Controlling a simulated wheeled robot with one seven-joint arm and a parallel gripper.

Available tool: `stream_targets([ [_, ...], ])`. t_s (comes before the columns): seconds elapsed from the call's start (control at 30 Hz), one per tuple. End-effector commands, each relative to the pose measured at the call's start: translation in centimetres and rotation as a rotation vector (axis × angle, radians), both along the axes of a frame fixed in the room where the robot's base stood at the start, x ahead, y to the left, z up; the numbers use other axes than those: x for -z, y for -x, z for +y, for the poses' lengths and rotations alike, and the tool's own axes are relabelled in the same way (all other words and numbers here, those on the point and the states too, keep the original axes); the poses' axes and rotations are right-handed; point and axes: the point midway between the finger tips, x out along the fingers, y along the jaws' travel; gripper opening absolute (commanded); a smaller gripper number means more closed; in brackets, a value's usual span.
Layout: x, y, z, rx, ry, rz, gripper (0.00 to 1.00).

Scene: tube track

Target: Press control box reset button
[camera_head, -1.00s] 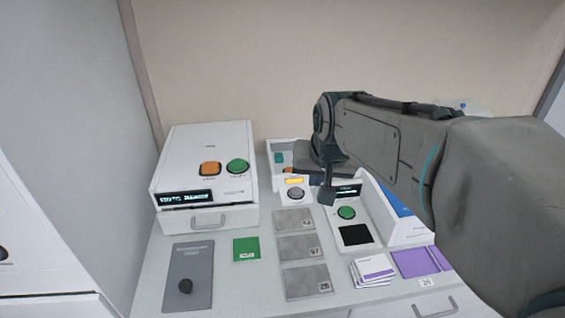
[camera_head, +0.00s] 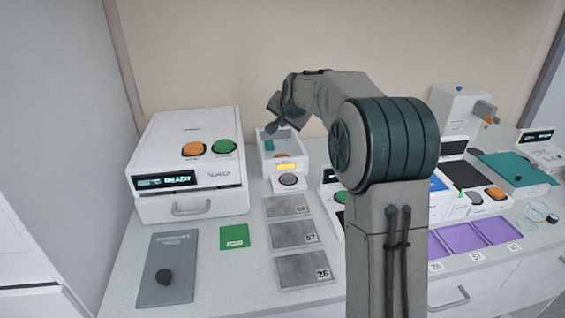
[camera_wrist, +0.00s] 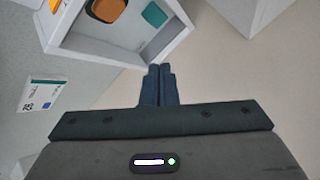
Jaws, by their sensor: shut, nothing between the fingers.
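A small white box (camera_head: 295,165) with an amber display, a round grey button (camera_head: 289,180) and an open upper bay stands at the back of the bench. In its bay are a teal block (camera_head: 268,146) and, in the wrist view, an orange button-like piece (camera_wrist: 106,9); the white wall of a box (camera_wrist: 120,52) shows there too. A larger white box (camera_head: 160,150) to its left has an orange button (camera_head: 194,149) and a green button (camera_head: 223,146). I cannot tell which is the control box. My gripper (camera_head: 272,127) is shut and empty, above the small box's bay, apparently touching nothing.
Grey numbered plates (camera_head: 295,234), a green card (camera_head: 234,236) and a grey panel with a black knob (camera_head: 163,276) lie in front. Purple trays (camera_head: 470,237) and more devices stand right. My arm hides part of the bench's middle.

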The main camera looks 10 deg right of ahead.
Motion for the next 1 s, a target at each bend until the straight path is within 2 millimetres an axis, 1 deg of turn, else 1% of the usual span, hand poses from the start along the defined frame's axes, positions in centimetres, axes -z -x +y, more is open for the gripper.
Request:
stream_targets([
  [0.37,0.1,-0.1,0.0,0.001,-0.002,-0.001,0.00],
  [0.57,1.0,-0.1,0.0,0.001,-0.001,0.000,0.00],
  [0.77,3.4,-0.1,0.0,0.001,-0.002,0.001,0.00],
  [1.0,6.9,-0.1,0.0,0.001,-0.002,0.001,0.00],
])
